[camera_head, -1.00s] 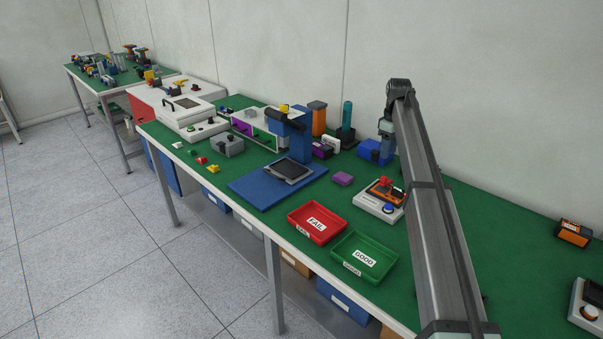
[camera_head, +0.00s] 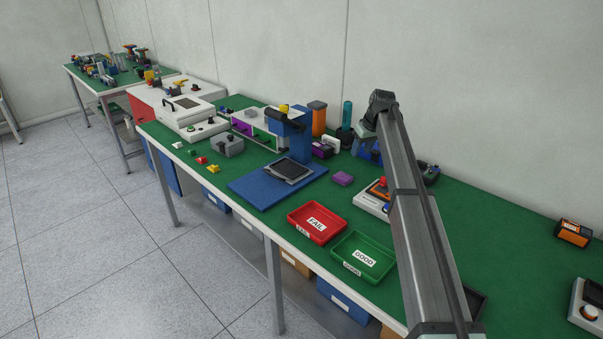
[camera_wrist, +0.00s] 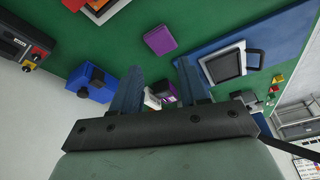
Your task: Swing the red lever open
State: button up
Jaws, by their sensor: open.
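A small red lever-like part (camera_head: 382,181) sits on a white-based fixture (camera_head: 369,201), partly hidden behind my arm in the head view. The fixture's white edge also shows at the top of the wrist view (camera_wrist: 112,12), cut off by the frame, with a bit of red on it. The lever's exact angle cannot be told. My gripper (camera_wrist: 157,84) is open, its two fingers apart with nothing gripped. It hangs over the bench, with the fixture off to the upper left in the wrist view. The head view does not show the fingers clearly.
A blue block (camera_wrist: 90,84) lies left of the fingers in the wrist view, near a black button box (camera_wrist: 22,45). A purple block (camera_head: 342,178) is on the green bench. A red tray (camera_head: 298,221) and a green tray (camera_head: 340,248) stand near the front edge.

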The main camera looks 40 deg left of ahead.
jog(key=s+a+f+n, duration=0.1)
jog(key=s+a+f, duration=0.2)
jog(key=s+a, duration=0.3)
jog(key=s+a+f+n+g, duration=0.1)
jog(key=s+a+f, duration=0.3)
jog(key=s, duration=0.7)
jog(key=shift+s+a+f, duration=0.15)
jog(key=shift+a+f, duration=0.05)
jog(key=shift+a, duration=0.95)
jog(key=shift+o, duration=0.7)
jog(key=shift+w+d, duration=0.1)
jog(key=shift+w, duration=0.1)
notch_tip(320, 180, up, 11)
jog(key=m+h, duration=0.4)
jog(key=m, duration=1.2)
send_over(384, 177)
jog(key=f, duration=1.3)
jog(key=shift+w+f, duration=0.15)
jog(key=shift+w, duration=0.1)
